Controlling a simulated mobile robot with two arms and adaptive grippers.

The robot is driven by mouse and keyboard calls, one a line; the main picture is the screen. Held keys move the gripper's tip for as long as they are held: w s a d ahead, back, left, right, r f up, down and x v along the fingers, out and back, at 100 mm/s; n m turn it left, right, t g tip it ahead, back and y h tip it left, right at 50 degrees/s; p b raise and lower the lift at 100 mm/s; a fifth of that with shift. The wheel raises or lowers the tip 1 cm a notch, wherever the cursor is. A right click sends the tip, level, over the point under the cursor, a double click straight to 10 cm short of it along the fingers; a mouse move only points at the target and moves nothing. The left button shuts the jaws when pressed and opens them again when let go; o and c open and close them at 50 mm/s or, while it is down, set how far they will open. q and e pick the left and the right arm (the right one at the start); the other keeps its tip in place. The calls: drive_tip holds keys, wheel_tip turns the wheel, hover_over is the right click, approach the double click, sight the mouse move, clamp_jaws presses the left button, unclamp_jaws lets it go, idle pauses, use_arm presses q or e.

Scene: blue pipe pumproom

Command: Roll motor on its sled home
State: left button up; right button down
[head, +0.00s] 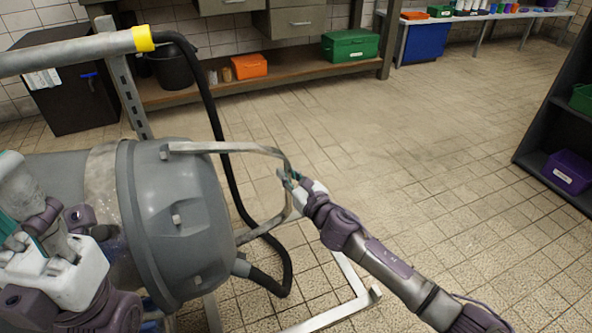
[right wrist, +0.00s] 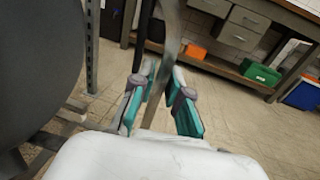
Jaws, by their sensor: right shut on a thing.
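My right gripper (head: 288,180) is shut on this handle's outer upright part. In the right wrist view the handle (right wrist: 168,45) runs between the teal fingers (right wrist: 163,80), with the motor (right wrist: 38,65) at the left. My left gripper (head: 60,270) is at the lower left in front of the motor; its fingers are not clear.
A workbench shelf (head: 215,88) stands behind, with an orange box (head: 249,66) and a green box (head: 350,46). Dark shelving (head: 540,140) stands right. The tiled floor between is clear.

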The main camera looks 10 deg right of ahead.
drive_tip(key=shift+s+a, duration=0.2)
drive_tip(key=shift+a, duration=0.45)
drive_tip(key=c, duration=1.4)
unclamp_jaws()
drive_tip(key=shift+o, duration=1.3)
drive_tip(key=shift+w, duration=0.1)
drive_tip(key=shift+d, duration=0.1)
drive_tip(key=v, duration=1.2)
